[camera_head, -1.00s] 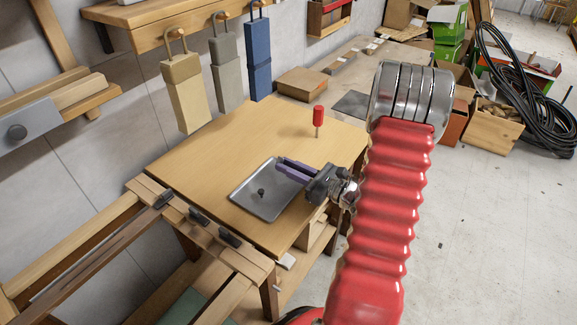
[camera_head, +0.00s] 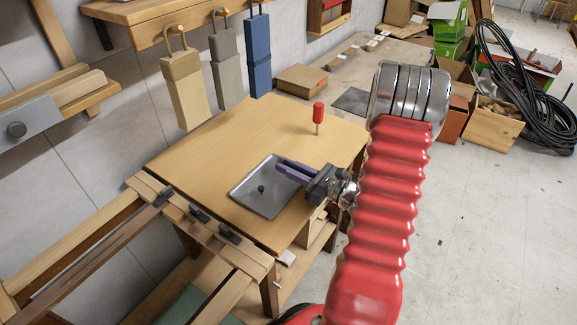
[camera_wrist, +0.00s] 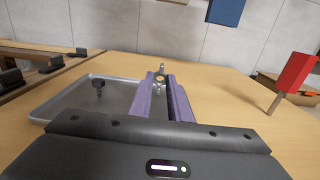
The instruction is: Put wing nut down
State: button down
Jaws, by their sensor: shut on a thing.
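My gripper (camera_head: 279,166) has purple fingers and reaches over the right edge of a grey metal tray (camera_head: 276,203) on the wooden table. In the wrist view, my gripper (camera_wrist: 162,79) is shut on a small shiny metal piece, the wing nut (camera_wrist: 160,69), held at the fingertips and partly hidden by them. The wing nut cannot be made out in the head view. I cannot tell whether it touches the surface below. A small dark knob-like piece (camera_wrist: 98,84) stands on the tray, left of the fingers; it also shows in the head view (camera_head: 261,189).
A red-handled tool (camera_head: 318,113) stands upright on the table (camera_head: 225,140) behind and right of the tray. Wooden rails with dark clamps (camera_head: 198,214) run along the table's left side.

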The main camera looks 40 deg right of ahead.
jog(key=shift+f, duration=0.2)
jog(key=c, duration=1.6)
grip_release()
jog(key=shift+s, duration=0.1)
jog(key=v, duration=1.3)
jog(key=shift+s+d, duration=0.15)
jog(key=shift+s, duration=0.15)
